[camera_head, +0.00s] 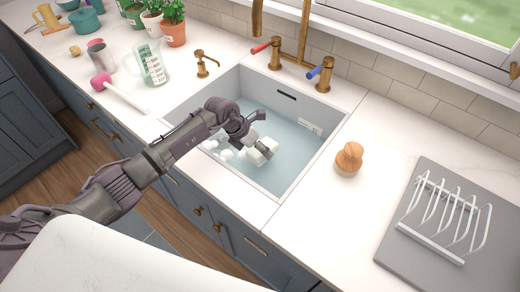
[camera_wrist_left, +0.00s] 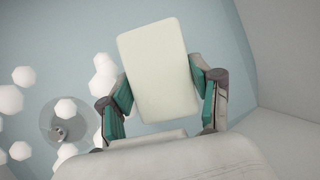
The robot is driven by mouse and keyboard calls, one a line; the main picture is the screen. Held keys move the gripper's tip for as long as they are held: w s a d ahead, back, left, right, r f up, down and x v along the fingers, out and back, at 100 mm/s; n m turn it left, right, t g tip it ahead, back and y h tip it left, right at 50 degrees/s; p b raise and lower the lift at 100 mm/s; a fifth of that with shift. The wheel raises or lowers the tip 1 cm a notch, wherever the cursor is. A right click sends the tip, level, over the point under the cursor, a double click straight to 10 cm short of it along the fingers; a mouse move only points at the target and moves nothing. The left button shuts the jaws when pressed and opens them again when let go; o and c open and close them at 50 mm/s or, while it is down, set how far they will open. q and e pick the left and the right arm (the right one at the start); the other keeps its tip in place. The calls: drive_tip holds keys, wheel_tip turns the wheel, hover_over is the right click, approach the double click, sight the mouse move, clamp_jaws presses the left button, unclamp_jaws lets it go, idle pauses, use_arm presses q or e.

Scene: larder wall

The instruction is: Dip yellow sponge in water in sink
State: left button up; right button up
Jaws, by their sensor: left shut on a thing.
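The pale cream-yellow sponge (camera_wrist_left: 158,68) is a rounded rectangular block between the teal finger pads of my left gripper (camera_wrist_left: 164,92). The gripper is shut on it. In the head view my left gripper (camera_head: 260,146) reaches down into the sink (camera_head: 318,164), and part of the sponge (camera_head: 257,158) shows at its fingers. The sponge is low in the basin, over pale blue water (camera_head: 290,142). I cannot tell whether it touches the water. White foam blobs (camera_head: 224,154) are beside the gripper. My right gripper is not in view.
A brass faucet (camera_head: 290,55) with red and blue handles stands behind the sink. A wooden-handled brush (camera_head: 349,158) and a grey mat (camera_head: 400,248) with a white rack (camera_head: 445,220) are to the right. The wrist view shows a drain (camera_wrist_left: 66,128).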

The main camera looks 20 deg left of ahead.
use_arm(q)
wheel_tip(320, 180, up, 16)
drive_tip(key=p, duration=1.1)
drive_tip(key=shift+r, duration=0.15)
idle(0.6)
